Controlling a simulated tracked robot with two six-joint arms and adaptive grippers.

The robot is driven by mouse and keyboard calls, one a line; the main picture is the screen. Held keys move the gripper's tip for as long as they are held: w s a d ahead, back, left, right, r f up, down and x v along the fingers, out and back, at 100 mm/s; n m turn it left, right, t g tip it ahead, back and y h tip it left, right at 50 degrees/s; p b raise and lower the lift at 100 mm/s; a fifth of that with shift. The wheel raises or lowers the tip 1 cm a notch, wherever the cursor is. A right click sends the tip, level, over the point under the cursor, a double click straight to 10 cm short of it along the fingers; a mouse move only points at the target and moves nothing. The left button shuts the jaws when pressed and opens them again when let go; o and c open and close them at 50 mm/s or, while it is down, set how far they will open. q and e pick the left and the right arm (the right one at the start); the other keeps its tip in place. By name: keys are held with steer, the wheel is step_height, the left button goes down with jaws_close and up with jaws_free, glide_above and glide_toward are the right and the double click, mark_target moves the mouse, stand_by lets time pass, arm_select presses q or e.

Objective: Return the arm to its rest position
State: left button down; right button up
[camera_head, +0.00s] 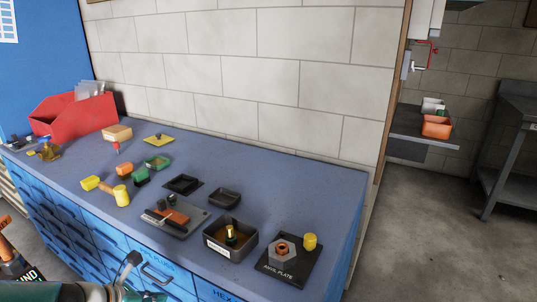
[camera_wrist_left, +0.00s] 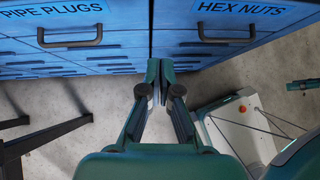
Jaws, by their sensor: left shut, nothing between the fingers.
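My left gripper (camera_head: 130,265) shows at the bottom of the head view, low in front of the blue drawer cabinet. In the left wrist view, its two dark fingers (camera_wrist_left: 160,70) are shut together with nothing between them. The fingertips point toward the drawer fronts labelled PIPE PLUGS (camera_wrist_left: 52,18) and HEX NUTS (camera_wrist_left: 242,11). My left forearm comes in along the bottom left of the head view. My right gripper is not seen in either view.
The blue bench top (camera_head: 290,190) holds a red bin (camera_head: 75,115), a yellow-headed mallet (camera_head: 106,189), small trays, a black bin (camera_head: 230,238) and an anvil plate (camera_head: 290,262). Drawer handles (camera_wrist_left: 70,42) stick out from the cabinet front. Open floor (camera_head: 420,240) lies to the right.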

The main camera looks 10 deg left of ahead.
arm_select(q)
steer(key=s+d+f+m+g+h, duration=0.2)
steer(key=d+f+g, duration=0.1)
steer(key=d+f, duration=0.5)
steer(key=s+d+f+m+g+y, duration=0.1)
steer(key=s+d+f+m+g, duration=0.2)
steer(key=s+d+f+m, duration=0.5)
steer(key=s+d+f+m+g+y, duration=0.1)
steer(key=s+d+f+m+g, duration=0.3)
steer(key=s+f+m, duration=0.8)
steer(key=w+r+m+t+p, duration=0.1)
steer(key=w+r+m+p, duration=0.1)
steer(key=r+p, duration=0.4)
steer(key=w+r+m+t+p, duration=0.1)
steer(key=w+r+m+p, duration=0.2)
steer(key=r, duration=0.7)
steer(key=m+p, duration=0.2)
steer(key=p, duration=0.2)
steer(key=shift+d+t, duration=0.4)
steer(key=shift+w, duration=0.1)
